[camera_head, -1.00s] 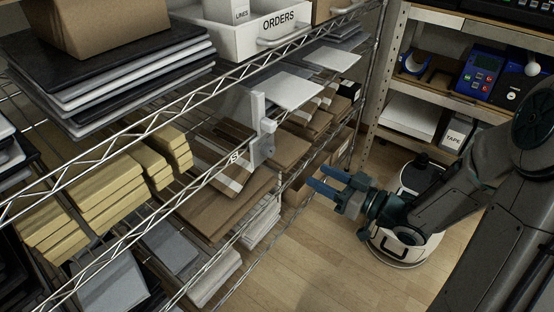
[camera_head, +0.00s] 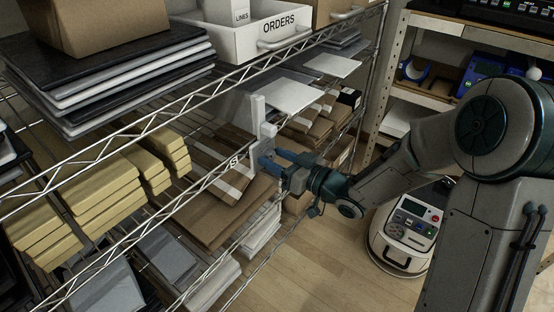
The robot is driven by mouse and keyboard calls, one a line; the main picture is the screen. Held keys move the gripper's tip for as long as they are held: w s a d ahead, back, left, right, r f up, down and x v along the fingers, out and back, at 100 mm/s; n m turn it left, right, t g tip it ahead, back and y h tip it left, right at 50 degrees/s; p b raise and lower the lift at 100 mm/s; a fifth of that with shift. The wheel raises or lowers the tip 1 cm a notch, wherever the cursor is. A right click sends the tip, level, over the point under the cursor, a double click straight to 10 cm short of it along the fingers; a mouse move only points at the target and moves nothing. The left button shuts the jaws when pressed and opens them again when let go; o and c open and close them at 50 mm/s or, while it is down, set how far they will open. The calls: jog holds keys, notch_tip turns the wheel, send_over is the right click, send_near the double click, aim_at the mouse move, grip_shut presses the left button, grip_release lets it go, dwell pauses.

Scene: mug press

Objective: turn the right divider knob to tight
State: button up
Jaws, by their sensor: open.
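A pale upright divider (camera_head: 257,115) stands on the middle wire shelf between stacks of flat cardboard. A small light knob (camera_head: 268,130) sits on the divider's right-hand side. My gripper (camera_head: 270,160), with blue fingers, is at the shelf's front edge, close to the divider's lower part and just below the knob. Its fingers are open. I cannot tell whether they touch the divider. Any mark on the knob is too small to read. A second, darker divider strip (camera_head: 65,200) shows at the left among the yellow stacks.
The upper shelf's wire truss rail (camera_head: 180,100) runs above my gripper. An ORDERS bin (camera_head: 245,38) stands on the upper shelf. Brown cardboard (camera_head: 235,205) lies left of my gripper. A round white machine (camera_head: 400,245) stands on the floor, which is otherwise clear in front.

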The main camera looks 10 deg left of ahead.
jog(key=c, duration=1)
jog(key=shift+o, duration=0.2)
jog(key=m+p, duration=0.2)
jog(key=p, duration=0.1)
jog(key=shift+r+m+p, duration=0.25)
jog(key=shift+m+p, duration=0.05)
jog(key=m+p, duration=0.4)
jog(key=p, duration=0.1)
jog(key=m+p, duration=0.3)
jog(key=m, duration=0.1)
jog(key=shift+w+f, duration=0.1)
jog(key=shift+f+m+p, duration=0.2)
jog(key=shift+m+p, duration=1)
jog(key=shift+m, duration=0.4)
